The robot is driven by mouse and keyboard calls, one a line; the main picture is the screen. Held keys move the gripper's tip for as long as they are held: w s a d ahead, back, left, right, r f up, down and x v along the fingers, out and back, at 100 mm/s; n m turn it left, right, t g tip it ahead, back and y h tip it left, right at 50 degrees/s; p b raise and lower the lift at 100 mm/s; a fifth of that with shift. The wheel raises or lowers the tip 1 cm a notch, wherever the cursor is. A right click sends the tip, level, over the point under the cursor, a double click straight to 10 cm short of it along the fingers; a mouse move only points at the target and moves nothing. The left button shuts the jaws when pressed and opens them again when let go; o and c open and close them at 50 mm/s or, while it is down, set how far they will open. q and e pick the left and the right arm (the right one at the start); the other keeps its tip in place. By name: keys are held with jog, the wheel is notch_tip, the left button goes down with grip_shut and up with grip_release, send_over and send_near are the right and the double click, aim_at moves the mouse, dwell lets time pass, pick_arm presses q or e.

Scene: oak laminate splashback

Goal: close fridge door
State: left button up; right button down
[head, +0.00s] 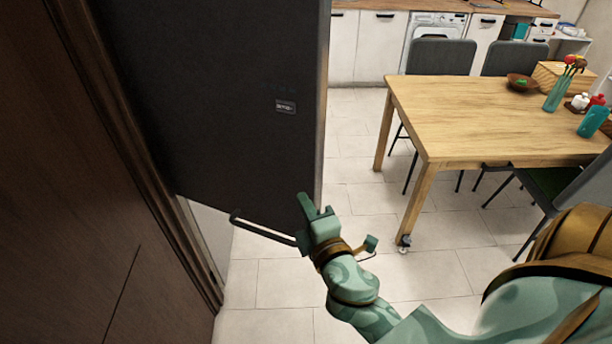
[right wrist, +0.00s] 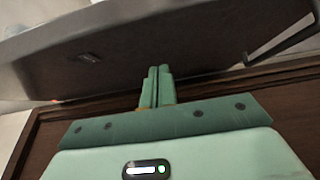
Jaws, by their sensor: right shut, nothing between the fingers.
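The fridge door (head: 215,90) is a large dark grey panel filling the upper left of the head view, with a small label near its right edge. It stands swung out from the brown cabinet. It also spans the top of the right wrist view (right wrist: 180,45). My right gripper (head: 315,205) is at the door's lower right corner, fingers pointing up toward it. In the right wrist view the fingers (right wrist: 159,72) are together and empty, in front of the door's face; I cannot tell whether they touch it. My left gripper is not in view.
A dark bar handle (head: 262,228) is just left of my right gripper. Brown cabinet panelling (head: 60,200) fills the left side. A wooden table (head: 480,115) with grey chairs stands to the right. Tiled floor (head: 350,140) is clear between the door and the table.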

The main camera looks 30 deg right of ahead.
aim_at(297, 167)
jog(key=w+d, duration=0.1)
jog(key=w, duration=0.1)
jog(key=w+d, duration=0.1)
jog(key=w, duration=0.1)
jog(key=w+d+p, duration=0.1)
jog(key=w, duration=0.1)
jog(key=shift+w+d, duration=0.25)
jog(key=shift+d, duration=0.1)
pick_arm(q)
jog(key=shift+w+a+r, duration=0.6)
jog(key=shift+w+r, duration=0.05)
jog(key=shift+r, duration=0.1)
pick_arm(e)
jog(key=shift+w+d+f, duration=0.1)
jog(key=shift+w, duration=0.05)
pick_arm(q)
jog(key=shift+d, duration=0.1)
